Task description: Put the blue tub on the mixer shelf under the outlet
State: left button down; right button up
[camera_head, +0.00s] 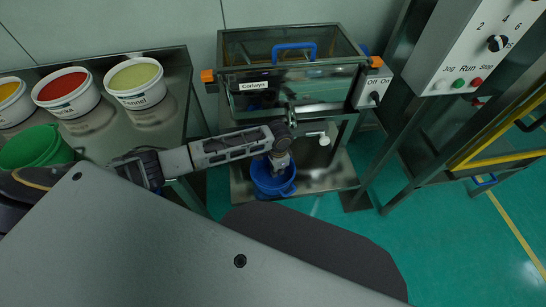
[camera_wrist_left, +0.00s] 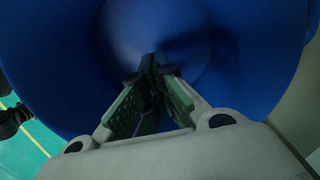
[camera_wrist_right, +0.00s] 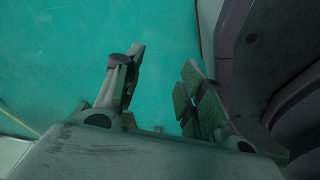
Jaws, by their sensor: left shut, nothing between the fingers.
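The blue tub (camera_head: 268,188) stands upright on the mixer's lower steel shelf (camera_head: 330,178). My left gripper (camera_head: 281,168) reaches down into the tub's mouth. In the left wrist view, the fingertips of my left gripper (camera_wrist_left: 150,65) are together and hold nothing, with the blue inside of the tub (camera_wrist_left: 60,45) around them. A small pale fitting (camera_head: 324,141) hangs above the shelf, right of the tub; my arm hides much of the outlet area. In the right wrist view, my right gripper (camera_wrist_right: 163,68) is open and empty above green floor.
The mixer (camera_head: 290,90) has a glassy box with a blue handle and an Off/On switch box (camera_head: 372,90). A steel table (camera_head: 170,120) at left holds labelled tubs and a green bucket (camera_head: 38,148). A control box (camera_head: 478,50) stands at upper right. Green floor lies at right.

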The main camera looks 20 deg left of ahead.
pick_arm(q)
jog(key=shift+s+a+r+p, duration=0.5)
jog(key=shift+p, duration=0.05)
notch_tip(320, 180, up, 9)
jog(key=p, duration=0.1)
pick_arm(e)
jog(key=s+d, duration=0.2)
jog(key=s, duration=0.3)
jog(key=shift+s+d+f, duration=0.2)
jog(key=shift+s+f, duration=0.1)
jog(key=shift+s, duration=0.05)
pick_arm(q)
jog(key=shift+w+d, duration=0.1)
